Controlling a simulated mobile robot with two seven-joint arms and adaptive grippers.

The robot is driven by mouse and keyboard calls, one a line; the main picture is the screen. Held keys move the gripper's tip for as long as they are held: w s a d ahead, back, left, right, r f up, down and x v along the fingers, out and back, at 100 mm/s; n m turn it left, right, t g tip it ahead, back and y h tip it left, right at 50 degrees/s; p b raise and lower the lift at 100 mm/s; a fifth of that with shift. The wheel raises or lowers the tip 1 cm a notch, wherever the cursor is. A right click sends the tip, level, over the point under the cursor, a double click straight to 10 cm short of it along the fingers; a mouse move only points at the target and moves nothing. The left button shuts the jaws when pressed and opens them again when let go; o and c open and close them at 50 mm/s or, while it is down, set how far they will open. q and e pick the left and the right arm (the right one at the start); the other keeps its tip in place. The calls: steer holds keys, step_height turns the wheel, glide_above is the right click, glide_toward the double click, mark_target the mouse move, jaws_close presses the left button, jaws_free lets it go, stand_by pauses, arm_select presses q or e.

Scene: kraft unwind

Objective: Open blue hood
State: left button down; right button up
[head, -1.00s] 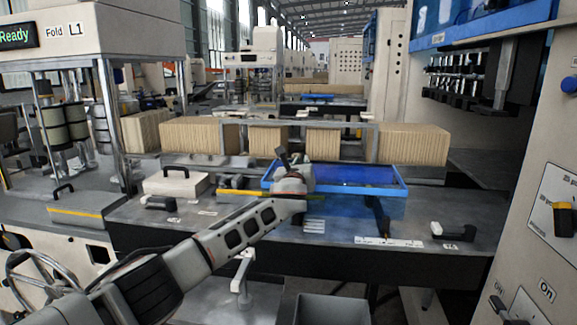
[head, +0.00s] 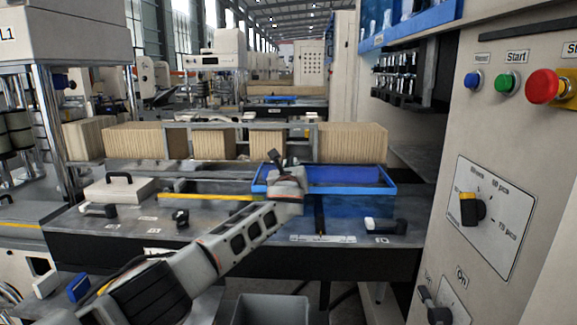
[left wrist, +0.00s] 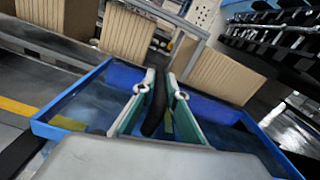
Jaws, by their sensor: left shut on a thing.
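The blue hood (head: 345,208) is a blue-framed box with a see-through top, on the grey machine table right of the middle in the head view. Its blue rim (left wrist: 75,92) also spans the left wrist view. My left gripper (head: 283,178) reaches in from the lower left to the hood's left part. In the left wrist view my left gripper (left wrist: 161,95) has its two fingers closed around a black upright handle (left wrist: 152,118) at the hood. The handle's lower end is hidden by the gripper body. My right gripper is not in view.
Stacks of brown paper (head: 352,143) stand in a row behind the hood. A control panel (head: 500,200) with knobs and buttons rises close at right.

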arm_select(q)
steer(key=shift+d, duration=0.4)
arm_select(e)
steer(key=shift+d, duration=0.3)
arm_select(q)
steer(key=shift+r, duration=0.1)
steer(key=c, duration=2)
jaws_free()
steer(key=shift+c, duration=0.2)
